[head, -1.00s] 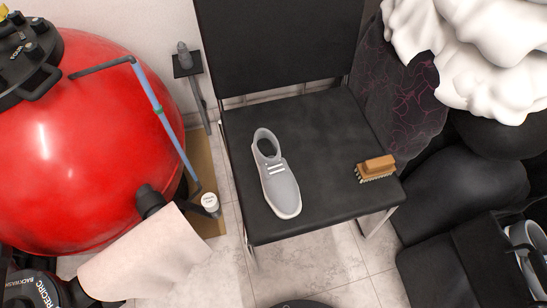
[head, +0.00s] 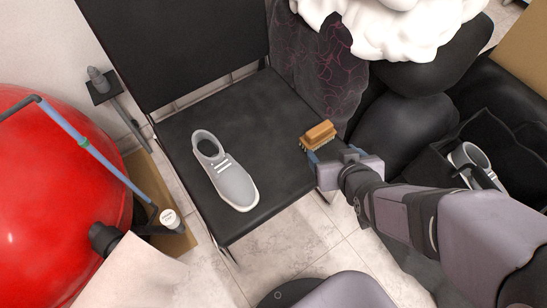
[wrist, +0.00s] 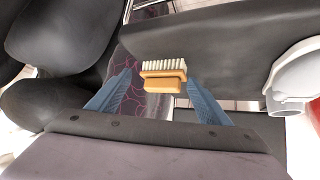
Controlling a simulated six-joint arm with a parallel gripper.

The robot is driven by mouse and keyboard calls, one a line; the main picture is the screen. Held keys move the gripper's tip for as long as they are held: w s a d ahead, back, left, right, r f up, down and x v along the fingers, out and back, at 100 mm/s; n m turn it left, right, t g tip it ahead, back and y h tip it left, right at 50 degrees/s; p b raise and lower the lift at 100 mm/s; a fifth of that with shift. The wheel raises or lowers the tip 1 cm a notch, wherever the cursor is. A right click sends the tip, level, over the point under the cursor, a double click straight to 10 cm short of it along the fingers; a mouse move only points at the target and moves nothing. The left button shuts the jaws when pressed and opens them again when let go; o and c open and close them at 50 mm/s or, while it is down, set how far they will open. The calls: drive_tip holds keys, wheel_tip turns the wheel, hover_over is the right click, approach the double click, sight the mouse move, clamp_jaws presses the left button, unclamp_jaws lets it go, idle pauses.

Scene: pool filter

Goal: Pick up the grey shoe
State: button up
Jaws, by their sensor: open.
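The grey shoe (head: 228,180) with white laces and a pale sole rests upright on the black chair seat (head: 262,115), its toe toward the front edge. My gripper (head: 332,156) is at the seat's right front edge, to the right of the shoe and apart from it. In the wrist view my gripper (wrist: 158,80) is open, with its two blue fingers spread. A wooden brush (wrist: 163,78) with white bristles shows between the fingertips; I cannot tell if they touch it. A pale grey rounded part, apparently the shoe (wrist: 293,80), is cut off at the right edge.
The brush (head: 320,132) sits on the seat's right side. Another grey shoe (head: 470,158) is in a black box (head: 500,130) at right. A red tank (head: 40,200) stands at left. A black beanbag (head: 408,122) and white fluffy heap (head: 385,25) lie right of the chair.

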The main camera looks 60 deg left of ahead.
drive_tip(key=s+a+r+n+g+y, duration=0.1)
drive_tip(key=s+a+n+g+y, duration=0.1)
drive_tip(key=s+a, duration=0.4)
drive_tip(key=s+a+r+n+g+y, duration=0.15)
drive_tip(key=s+a, duration=0.25)
drive_tip(key=s, duration=0.5)
drive_tip(key=n+g+y, duration=0.1)
drive_tip(key=n+y, duration=0.1)
drive_tip(key=n, duration=0.1)
approach(210, 151)
drive_tip(key=w+a, duration=0.2)
drive_tip(key=w, duration=0.1)
drive_tip(key=shift+a+f+m+b, duration=0.2)
drive_tip(key=shift+a+m+b, duration=0.1)
drive_tip(key=shift+b, duration=0.1)
drive_tip(key=shift+s+a+f+g+b, duration=0.15)
drive_tip(key=shift+s+f+g+b, duration=0.1)
drive_tip(key=shift+s+f+b, duration=0.2)
drive_tip(key=shift+s+a+f+g+b, duration=0.2)
drive_tip(key=shift+s+f+b, duration=0.1)
drive_tip(key=shift+s, duration=0.3)
drive_tip(key=shift+s+f, duration=0.2)
drive_tip(key=shift+f, duration=0.2)
drive_tip(key=shift+b+x, duration=1.35)
drive_tip(key=shift+x, duration=2.35)
drive_tip(key=shift+w, duration=0.1)
drive_tip(key=c, duration=1.4)
